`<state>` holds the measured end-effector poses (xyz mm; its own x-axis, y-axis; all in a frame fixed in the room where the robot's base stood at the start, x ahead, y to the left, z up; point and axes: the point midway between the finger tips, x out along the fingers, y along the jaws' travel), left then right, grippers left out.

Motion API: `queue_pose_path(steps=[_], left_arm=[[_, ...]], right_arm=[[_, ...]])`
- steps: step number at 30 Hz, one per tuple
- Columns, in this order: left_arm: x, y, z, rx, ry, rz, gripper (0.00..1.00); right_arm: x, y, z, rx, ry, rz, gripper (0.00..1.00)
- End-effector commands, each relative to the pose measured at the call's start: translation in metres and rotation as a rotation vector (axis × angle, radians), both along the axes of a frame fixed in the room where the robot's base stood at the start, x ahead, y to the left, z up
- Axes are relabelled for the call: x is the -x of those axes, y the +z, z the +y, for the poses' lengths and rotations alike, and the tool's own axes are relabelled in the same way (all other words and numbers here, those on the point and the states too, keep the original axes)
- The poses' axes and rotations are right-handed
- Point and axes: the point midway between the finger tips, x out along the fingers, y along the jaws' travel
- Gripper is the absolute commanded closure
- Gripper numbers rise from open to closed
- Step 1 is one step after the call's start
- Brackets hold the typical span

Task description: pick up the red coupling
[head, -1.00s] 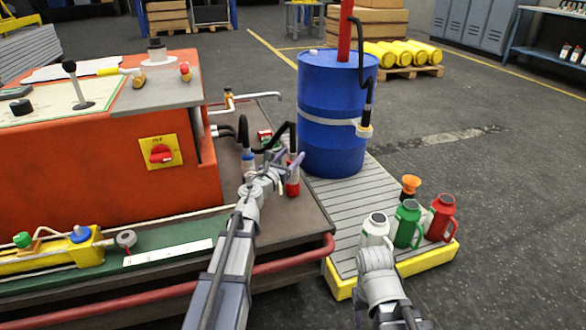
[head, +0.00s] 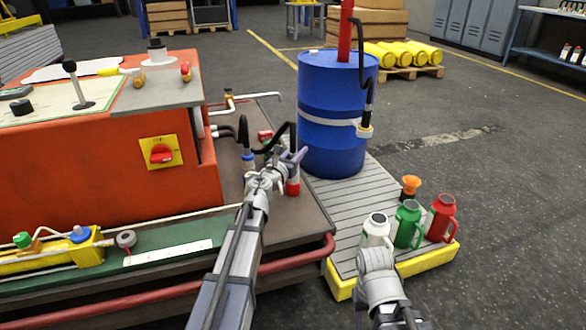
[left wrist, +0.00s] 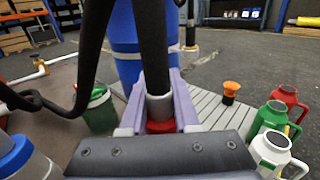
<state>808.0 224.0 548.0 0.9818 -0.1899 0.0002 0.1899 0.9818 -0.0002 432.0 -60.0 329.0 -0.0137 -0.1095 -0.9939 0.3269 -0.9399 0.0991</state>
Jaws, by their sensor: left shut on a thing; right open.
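The red coupling (head: 293,188), with a pale collar on top, stands upright at the right edge of the bench, and a black hose runs up from it. My left gripper (head: 290,162) is shut on it near its top. In the left wrist view the purple fingers (left wrist: 158,100) press the pale collar from both sides, and the red part (left wrist: 160,127) shows just below. The lower part of the coupling is hidden there. My right forearm shows at the bottom of the head view, but its fingers are not visible.
A blue drum (head: 330,145) stands close behind on a slatted pallet (head: 350,192). White (head: 376,230), green (head: 408,226) and red (head: 443,218) jugs and an orange funnel (head: 411,184) stand right.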

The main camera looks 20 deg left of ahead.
Motion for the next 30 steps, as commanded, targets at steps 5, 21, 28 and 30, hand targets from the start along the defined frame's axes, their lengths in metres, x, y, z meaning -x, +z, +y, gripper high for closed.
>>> queue_pose_path(steps=[5, 21, 28, 30], left_arm=[[0.0000, 0.0000, 0.0000, 0.000, 0.000, 0.000, 1.00], [0.0000, 0.0000, 0.0000, 0.000, 0.000, 0.000, 1.00], [0.0000, 0.0000, 0.0000, 0.000, 0.000, 0.000, 1.00], [0.0000, 0.0000, 0.0000, 0.000, 0.000, 0.000, 1.00]], right_arm=[[0.0000, 0.0000, 0.0000, 0.000, 0.000, 0.000, 0.50], [0.0000, 0.0000, 0.0000, 0.000, 0.000, 0.000, 0.50], [0.0000, 0.0000, 0.0000, 0.000, 0.000, 0.000, 0.50], [0.0000, 0.0000, 0.0000, 0.000, 0.000, 0.000, 0.50]])
